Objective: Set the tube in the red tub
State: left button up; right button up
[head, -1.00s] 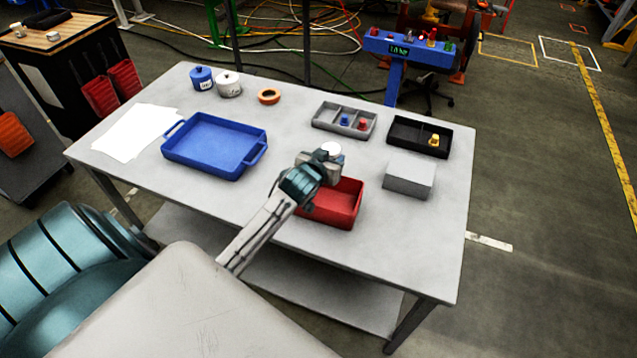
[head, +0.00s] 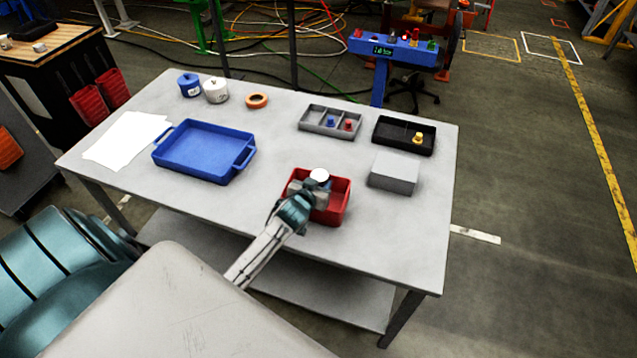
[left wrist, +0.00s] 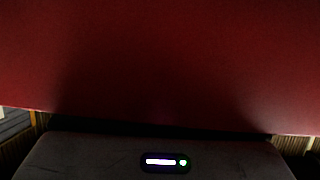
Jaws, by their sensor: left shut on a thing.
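The red tub (head: 341,206) stands on the table near its front edge in the head view. My left gripper (head: 314,188) is at the tub's left part, reaching in from the front left. It is shut on the tube (head: 320,175), whose round white top shows above the fingers. The tube's lower part is hidden by the gripper and the tub, so I cannot tell whether it touches the tub floor. In the left wrist view, the tub's red wall (left wrist: 160,60) fills most of the picture, and the fingers are not visible. My right gripper is not in view.
A grey block (head: 394,174) stands right of the tub. A blue tray (head: 205,153) lies to the left. A grey divided tray (head: 330,122) and a black tray (head: 404,135) are behind. Two pots and an orange ring (head: 257,100) stand at the back left.

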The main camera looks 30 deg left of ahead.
pick_arm(q)
jog(key=o, duration=1.1)
jog(key=shift+f, duration=0.1)
jog(key=shift+o, duration=0.2)
jog(key=shift+s, duration=0.1)
jog(key=shift+s, duration=0.35)
jog(key=b+v, duration=0.2)
jog(key=v, duration=0.9)
jog(key=shift+r, duration=0.4)
